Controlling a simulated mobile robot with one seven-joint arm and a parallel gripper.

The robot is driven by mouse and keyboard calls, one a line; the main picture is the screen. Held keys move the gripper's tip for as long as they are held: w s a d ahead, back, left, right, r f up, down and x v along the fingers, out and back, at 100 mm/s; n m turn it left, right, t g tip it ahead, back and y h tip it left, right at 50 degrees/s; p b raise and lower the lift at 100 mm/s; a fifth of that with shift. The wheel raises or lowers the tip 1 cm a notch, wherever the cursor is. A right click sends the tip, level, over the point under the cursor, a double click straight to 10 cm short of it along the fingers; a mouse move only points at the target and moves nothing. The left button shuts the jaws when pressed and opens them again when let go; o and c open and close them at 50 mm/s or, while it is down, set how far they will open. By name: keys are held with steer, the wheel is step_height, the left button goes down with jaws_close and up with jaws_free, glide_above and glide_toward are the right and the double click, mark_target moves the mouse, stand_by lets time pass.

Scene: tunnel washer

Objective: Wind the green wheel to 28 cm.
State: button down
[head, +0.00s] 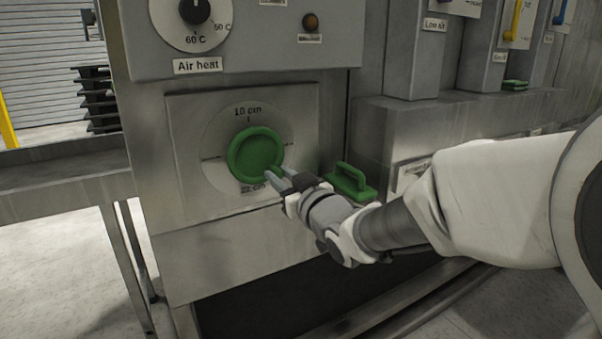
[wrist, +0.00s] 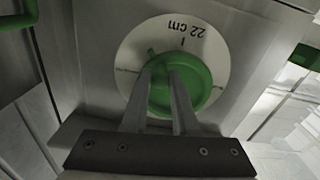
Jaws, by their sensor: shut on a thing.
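The green wheel (head: 255,155) sits at the centre of a pale round dial (head: 216,129) on a metal panel. In the head view the dial reads "10 cm" at the top and a label that looks like "22 cm" at the bottom, partly behind my fingers. My gripper (head: 273,179) reaches the wheel's lower right rim from the right and is shut on it. In the wrist view, the fingers lie over the green wheel (wrist: 190,84), and "22 cm" shows upside down on the dial (wrist: 135,50). The fingertips' exact contact is partly hidden.
A green handle (head: 352,182) juts out just right of my gripper. An "Air heat" knob (head: 195,10) and a small brown button (head: 311,21) are above. A metal table (head: 65,180) stands at left. Floor is open at lower left.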

steer(key=shift+s+a+f+m, duration=0.3)
steer(key=shift+f+m, duration=0.2)
steer(key=shift+m, duration=0.4)
steer(key=shift+a, duration=0.1)
steer(key=c, duration=0.7)
jaws_free()
steer(key=shift+r, duration=0.1)
steer(key=shift+r, duration=0.1)
